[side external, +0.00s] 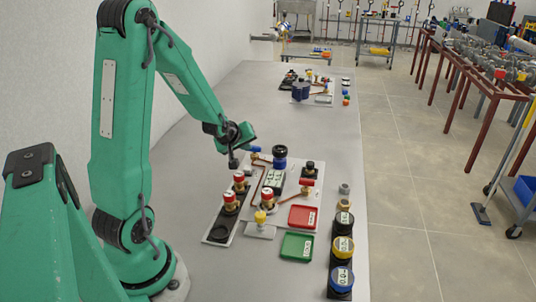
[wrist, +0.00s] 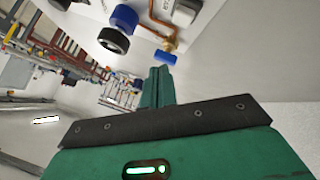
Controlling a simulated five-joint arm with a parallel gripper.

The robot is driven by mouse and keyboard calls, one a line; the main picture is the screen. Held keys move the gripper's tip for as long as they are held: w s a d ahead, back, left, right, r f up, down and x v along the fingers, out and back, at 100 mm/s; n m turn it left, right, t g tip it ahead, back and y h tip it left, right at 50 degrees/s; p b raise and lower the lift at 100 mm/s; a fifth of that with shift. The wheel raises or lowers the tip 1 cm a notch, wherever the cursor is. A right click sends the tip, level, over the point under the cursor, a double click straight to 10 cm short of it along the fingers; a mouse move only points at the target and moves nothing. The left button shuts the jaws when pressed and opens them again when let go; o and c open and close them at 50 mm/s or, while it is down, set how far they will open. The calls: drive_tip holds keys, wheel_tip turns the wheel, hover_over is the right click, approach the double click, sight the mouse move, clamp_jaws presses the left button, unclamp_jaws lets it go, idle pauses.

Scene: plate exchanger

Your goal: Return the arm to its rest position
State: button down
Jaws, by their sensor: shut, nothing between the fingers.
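My green arm reaches over the grey table from the left in the side external view. My gripper (side external: 234,163) points down beside the plate exchanger panel, left of the blue valve handle (side external: 254,149). The wrist view shows the gripper fingers (wrist: 160,70) together, with nothing between them. There the blue handle (wrist: 166,57) appears close beyond the fingertips; I cannot tell the exact gap. A black knob (wrist: 113,40) on a blue body stands further off, and it also shows in the side view (side external: 280,150).
The panel carries red-topped valves (side external: 267,198) and a yellow-handled valve (side external: 260,217). A red tray (side external: 303,216) and green tray (side external: 297,246) lie nearer the camera. Gauges (side external: 343,247) line the table's right edge. Another assembly (side external: 301,91) stands further back, with bare table to its left.

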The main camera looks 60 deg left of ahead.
drive_tip(key=shift+d, duration=0.1)
idle(0.5)
drive_tip(key=s+d+r+m+h, duration=0.1)
drive_tip(key=s+d+r+m, duration=0.3)
drive_tip(key=d, duration=0.3)
drive_tip(key=s+d+r+m+g+h, duration=0.1)
drive_tip(key=s+d+r+m+h, duration=0.15)
drive_tip(key=d+r, duration=0.3)
drive_tip(key=s+d+r+m+h, duration=0.15)
drive_tip(key=d+r+m, duration=0.25)
drive_tip(key=d, duration=0.4)
drive_tip(key=s+d+r+m+g, duration=0.1)
drive_tip(key=s+d+m, duration=0.3)
drive_tip(key=s, duration=0.4)
drive_tip(key=shift+d+r, duration=0.15)
drive_tip(key=shift+r, duration=0.35)
